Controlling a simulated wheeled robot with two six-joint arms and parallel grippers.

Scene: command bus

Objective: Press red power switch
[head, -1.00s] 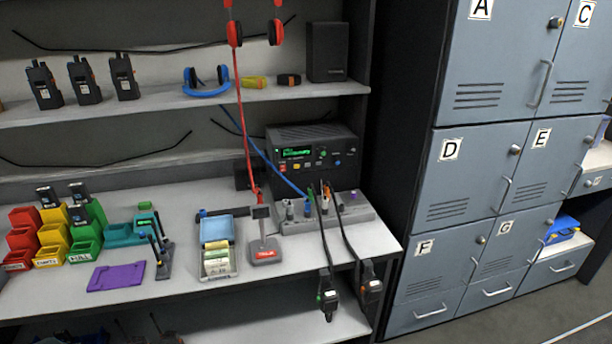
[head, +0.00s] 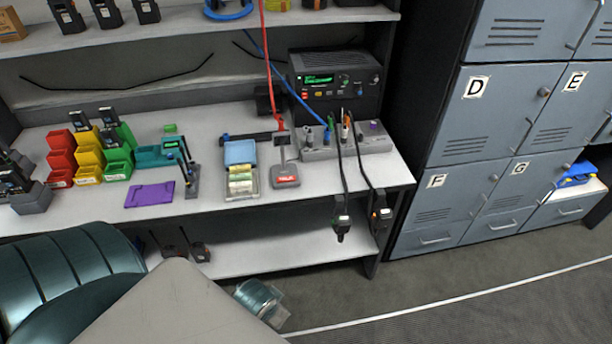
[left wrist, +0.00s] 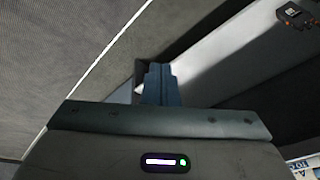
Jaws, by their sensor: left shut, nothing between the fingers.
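The radio unit (head: 335,80) stands at the back right of the workbench, its green display lit. In the left wrist view, my left gripper (left wrist: 158,68) is shut and empty, apart from the radio unit, which does not show in that view. My right gripper is not in view.
A grey socket box (head: 345,143) with cables and a red-labelled stand (head: 285,175) are before the unit. Coloured bins (head: 90,160) and a purple plate (head: 150,194) lie left. Lockers (head: 480,130) stand right. A large teal ribbed shape (head: 70,275) fills the lower left.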

